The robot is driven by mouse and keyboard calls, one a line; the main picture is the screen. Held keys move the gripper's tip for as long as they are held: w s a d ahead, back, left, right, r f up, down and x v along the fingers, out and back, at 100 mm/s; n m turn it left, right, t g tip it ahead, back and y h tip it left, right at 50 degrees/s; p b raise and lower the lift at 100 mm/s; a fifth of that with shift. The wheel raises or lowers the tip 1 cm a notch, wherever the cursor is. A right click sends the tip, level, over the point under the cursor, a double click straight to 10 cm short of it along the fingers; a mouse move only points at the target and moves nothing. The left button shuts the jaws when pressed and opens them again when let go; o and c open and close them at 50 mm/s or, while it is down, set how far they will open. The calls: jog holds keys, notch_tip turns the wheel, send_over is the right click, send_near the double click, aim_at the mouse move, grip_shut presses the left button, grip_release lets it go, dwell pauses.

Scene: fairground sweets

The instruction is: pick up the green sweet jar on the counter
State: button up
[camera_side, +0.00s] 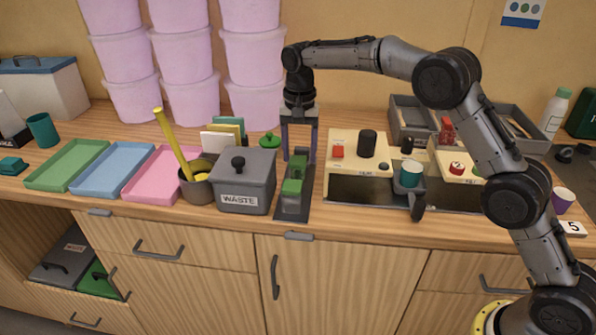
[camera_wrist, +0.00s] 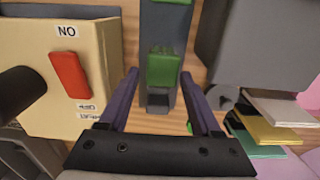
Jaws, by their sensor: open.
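No whole jar shows clearly. A small round green thing with a knob (camera_side: 269,140), perhaps the lid or top of the green sweet jar, shows behind the grey waste box; its lower part is hidden. In the wrist view a sliver of green (camera_wrist: 189,127) shows beside the right finger, perhaps the same thing. My gripper (camera_side: 300,155) points down, open and empty, to the right of it. In the wrist view my fingers (camera_wrist: 160,75) straddle the line of sight to a grey stand (camera_side: 291,207) with green blocks (camera_wrist: 163,68); contact cannot be told.
The grey waste box (camera_side: 240,198) stands left of my gripper and a cream machine (camera_side: 343,150) right. A dark pot with a yellow stick (camera_side: 196,190), upright cards (camera_wrist: 268,130) and trays (camera_side: 70,165) are farther left. Stacked pink tubs (camera_side: 255,60) stand behind. Free counter is narrow here.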

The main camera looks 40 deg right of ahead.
aim_at(298, 171)
jog(key=shift+s+a+f, duration=0.1)
jog(key=shift+a+f, duration=0.05)
jog(key=shift+f, duration=1.25)
jog(key=shift+a+f, duration=0.15)
jog(key=shift+f, duration=1.25)
grip_shut()
